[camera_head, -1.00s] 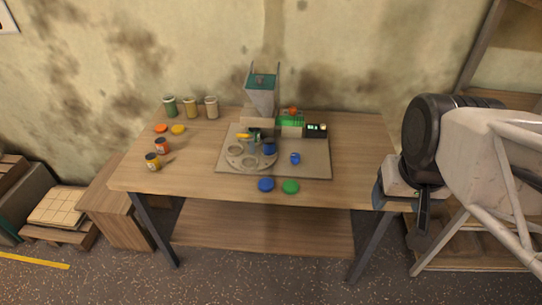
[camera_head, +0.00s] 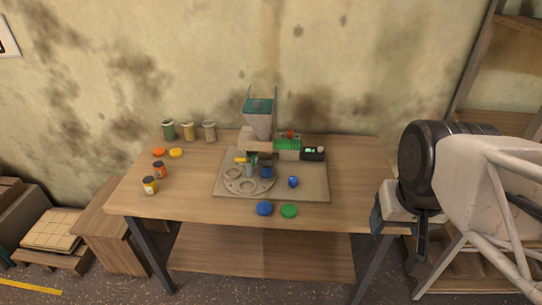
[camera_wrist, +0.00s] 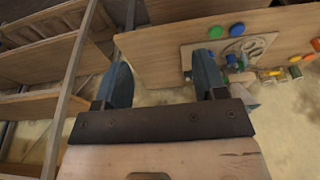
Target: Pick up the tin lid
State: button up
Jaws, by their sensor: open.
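Flat round discs that look like lids lie on the wooden table: a blue lid (camera_head: 264,209) and a green lid (camera_head: 289,211) side by side at the front edge, an orange lid (camera_head: 159,152) and a yellow lid (camera_head: 176,153) at the back left. I cannot tell which one is the tin lid. The blue lid (camera_wrist: 237,30) and green lid (camera_wrist: 215,32) also show in the wrist view, beyond the fingers. My gripper (camera_wrist: 162,62) is open and empty, off the table's right end, well apart from all the lids.
The table's right side is clear.

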jog(key=m+g+y, duration=0.2)
jog(key=m+g, duration=0.1)
jog(key=m, duration=1.2)
send_over(264, 207)
jog(key=f, duration=2.8)
jog(key=shift+s+d, duration=0.15)
jog(key=shift+d, duration=0.2)
jog(key=shift+w+f+m, duration=0.1)
jog(key=shift+w+m, duration=0.2)
